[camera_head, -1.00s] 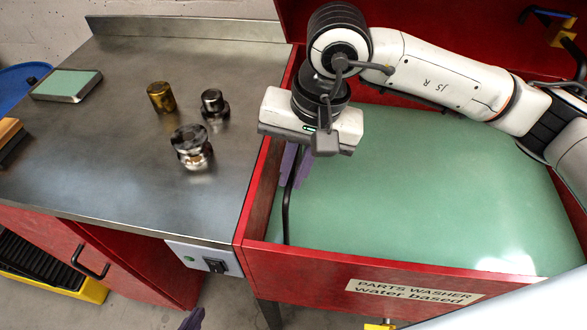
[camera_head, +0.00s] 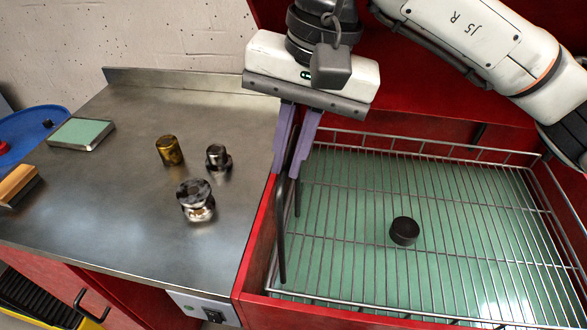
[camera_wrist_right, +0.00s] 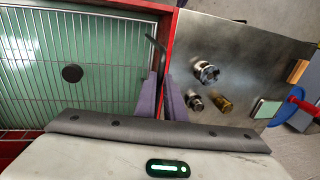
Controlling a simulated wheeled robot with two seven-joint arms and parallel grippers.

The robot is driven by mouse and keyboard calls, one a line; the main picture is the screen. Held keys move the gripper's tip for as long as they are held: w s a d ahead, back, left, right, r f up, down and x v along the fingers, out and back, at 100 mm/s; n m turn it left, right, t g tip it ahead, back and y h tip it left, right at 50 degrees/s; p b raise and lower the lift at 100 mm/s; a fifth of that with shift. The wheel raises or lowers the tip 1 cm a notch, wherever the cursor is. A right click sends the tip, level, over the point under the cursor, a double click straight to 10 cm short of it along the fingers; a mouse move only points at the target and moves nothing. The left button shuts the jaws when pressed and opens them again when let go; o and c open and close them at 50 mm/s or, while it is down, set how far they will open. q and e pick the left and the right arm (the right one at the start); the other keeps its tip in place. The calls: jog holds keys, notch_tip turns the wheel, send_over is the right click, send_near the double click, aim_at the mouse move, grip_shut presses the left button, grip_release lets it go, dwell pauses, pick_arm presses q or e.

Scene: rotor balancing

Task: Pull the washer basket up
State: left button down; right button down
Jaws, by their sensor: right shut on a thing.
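The wire washer basket (camera_head: 345,262) is raised above the green liquid (camera_head: 340,172) inside the red parts washer (camera_head: 262,255). A small black round part (camera_head: 404,231) lies on its wire floor, also seen in the right wrist view (camera_wrist_right: 72,73). My right gripper (camera_head: 294,178) has purple fingers pointing down at the basket's left side. It is shut on the basket's dark bar handle (camera_head: 281,235). In the right wrist view the fingers (camera_wrist_right: 161,108) close around this handle (camera_wrist_right: 156,44). My left gripper is not in view.
A steel bench (camera_head: 110,190) stands to the left. It holds a brass cylinder (camera_head: 169,150), a dark stepped part (camera_head: 218,158), a shiny metal part (camera_head: 195,199), a green-topped block (camera_head: 81,134) and a wooden-topped block (camera_head: 17,184). The washer's red walls surround the basket.

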jog(key=shift+w+r, duration=0.1)
jog(key=shift+r, duration=0.15)
jog(key=shift+a+r, duration=0.1)
jog(key=c, duration=1.8)
grip_release()
jog(key=shift+c, duration=0.2)
jog(key=v, duration=1)
